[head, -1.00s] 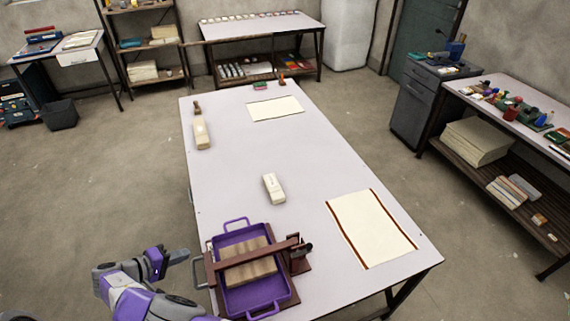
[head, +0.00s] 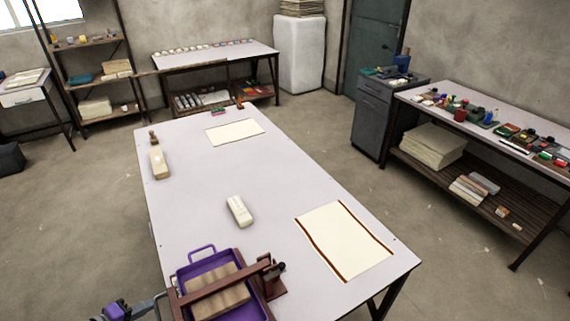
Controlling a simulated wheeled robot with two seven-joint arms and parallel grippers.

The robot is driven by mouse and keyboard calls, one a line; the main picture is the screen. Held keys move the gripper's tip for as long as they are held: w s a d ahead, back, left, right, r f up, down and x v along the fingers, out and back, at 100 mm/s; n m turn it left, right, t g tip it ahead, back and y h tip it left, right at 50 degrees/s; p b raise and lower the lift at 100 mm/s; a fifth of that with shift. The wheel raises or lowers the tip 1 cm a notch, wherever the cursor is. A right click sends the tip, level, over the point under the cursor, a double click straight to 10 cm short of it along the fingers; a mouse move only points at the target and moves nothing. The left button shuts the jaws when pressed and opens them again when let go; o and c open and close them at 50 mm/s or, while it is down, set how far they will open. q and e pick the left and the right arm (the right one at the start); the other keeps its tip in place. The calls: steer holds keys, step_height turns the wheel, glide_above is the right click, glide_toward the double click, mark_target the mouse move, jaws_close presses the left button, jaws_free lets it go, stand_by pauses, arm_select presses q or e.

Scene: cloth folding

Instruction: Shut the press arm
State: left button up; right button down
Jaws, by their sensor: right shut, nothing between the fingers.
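The press has a reddish-brown arm (head: 225,284) that lies across a purple tray (head: 202,250) with a loop handle at its far side. A light wooden block (head: 214,288) with slats sits in the tray under the arm. The arm's right end meets a dark post (head: 272,277); whether it is latched there I cannot tell.
The pale table (head: 185,205) carries a white block (head: 239,211), a cream sheet with brown edges (head: 342,242), a plain sheet (head: 235,132) and a long pale block (head: 159,163). A side bench (head: 470,125) stands at the right.

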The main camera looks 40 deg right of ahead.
steer(key=shift+s+f, duration=0.3)
steer(key=shift+f, duration=0.55)
steer(key=w+r+v, duration=0.1)
steer(key=v, duration=0.7)
steer(key=shift+s+d+r, duration=0.15)
steer(key=shift+s, duration=0.05)
